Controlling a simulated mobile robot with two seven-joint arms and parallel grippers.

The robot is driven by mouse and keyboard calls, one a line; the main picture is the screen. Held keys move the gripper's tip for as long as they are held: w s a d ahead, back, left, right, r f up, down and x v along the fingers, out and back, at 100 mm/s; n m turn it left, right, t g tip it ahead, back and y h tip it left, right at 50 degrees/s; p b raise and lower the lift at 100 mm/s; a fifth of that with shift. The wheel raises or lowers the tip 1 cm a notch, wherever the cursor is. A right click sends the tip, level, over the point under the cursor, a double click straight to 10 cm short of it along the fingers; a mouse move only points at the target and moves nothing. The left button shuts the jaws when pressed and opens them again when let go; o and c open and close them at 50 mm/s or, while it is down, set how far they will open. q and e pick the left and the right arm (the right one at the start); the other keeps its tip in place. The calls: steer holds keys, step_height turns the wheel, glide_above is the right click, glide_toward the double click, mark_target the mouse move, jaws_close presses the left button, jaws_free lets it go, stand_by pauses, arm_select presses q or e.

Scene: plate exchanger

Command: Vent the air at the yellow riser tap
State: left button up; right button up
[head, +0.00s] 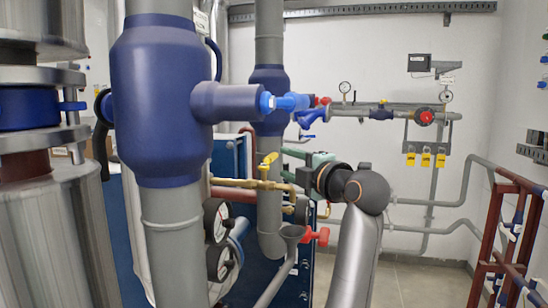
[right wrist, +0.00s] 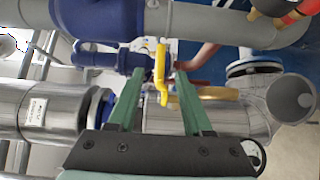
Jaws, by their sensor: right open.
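The yellow tap handle (head: 267,163) stands on a thin brass pipe (head: 245,184) between the two large grey and blue vertical pipes. In the right wrist view the yellow handle (right wrist: 161,72) shows between the tips of my two green fingers. My right gripper (head: 285,162) comes in from the right, open. In the right wrist view the open gripper (right wrist: 159,70) has a gap on both sides of the handle. I see no clear contact, and how deep the handle sits between the fingers is hard to tell. My left gripper is not in view.
A grey funnel (head: 291,232) with a red handle (head: 318,236) sits below my right gripper. Two round gauges (head: 217,220) are at its lower left. The big blue-jacketed pipe (head: 160,95) stands close on the left. Open floor (head: 420,275) lies to the right.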

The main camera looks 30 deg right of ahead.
mark_target(275, 159)
steer(key=shift+w+d+p, duration=0.15)
steer(key=shift+w+p, duration=0.05)
steer(key=shift+w, duration=1.35)
steer(key=shift+w+d+p, duration=0.15)
steer(key=shift+w+p, duration=0.05)
steer(key=shift+w, duration=1.35)
steer(key=shift+c, duration=0.3)
jaws_close()
